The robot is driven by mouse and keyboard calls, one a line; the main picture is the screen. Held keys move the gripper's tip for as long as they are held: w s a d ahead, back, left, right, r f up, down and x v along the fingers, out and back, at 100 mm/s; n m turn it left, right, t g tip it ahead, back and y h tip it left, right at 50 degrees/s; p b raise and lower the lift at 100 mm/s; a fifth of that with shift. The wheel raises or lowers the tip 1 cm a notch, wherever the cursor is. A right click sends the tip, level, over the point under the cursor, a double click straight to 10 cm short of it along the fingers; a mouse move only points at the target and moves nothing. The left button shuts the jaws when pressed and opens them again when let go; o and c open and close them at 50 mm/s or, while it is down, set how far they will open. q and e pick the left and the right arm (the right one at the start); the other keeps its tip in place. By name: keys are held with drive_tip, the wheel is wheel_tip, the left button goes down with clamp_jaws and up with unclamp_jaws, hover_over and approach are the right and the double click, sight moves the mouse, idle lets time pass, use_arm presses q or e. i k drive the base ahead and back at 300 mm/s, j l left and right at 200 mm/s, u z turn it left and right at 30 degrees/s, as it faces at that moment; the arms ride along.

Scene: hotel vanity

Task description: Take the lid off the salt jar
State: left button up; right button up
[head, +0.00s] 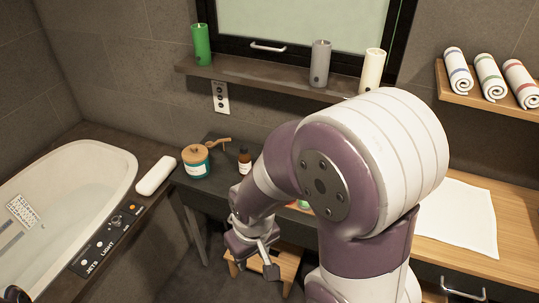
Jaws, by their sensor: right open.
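The salt jar (196,169) is a teal jar with a pale label. It stands on the dark counter left of centre. Its wooden lid (194,153) sits on top of it. My right gripper (257,266) hangs low in front of the counter, to the right of and nearer than the jar. It is open and apart from the jar, with nothing seen in it. My arm covers the middle of the counter. My left gripper is not in view.
A wooden scoop (217,142) lies behind the jar, and a brown bottle (244,161) stands to its right. A white roll (156,175) lies on the bathtub ledge to its left. A wooden stool (287,266) is below my gripper. Candles stand on the shelf (247,68) above.

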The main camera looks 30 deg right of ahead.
sight(194, 154)
drive_tip(key=z, duration=0.75)
drive_tip(key=i+j+z, duration=1)
drive_tip(key=j, duration=0.3)
drive_tip(key=i+j, duration=0.35)
drive_tip(key=j, duration=0.1)
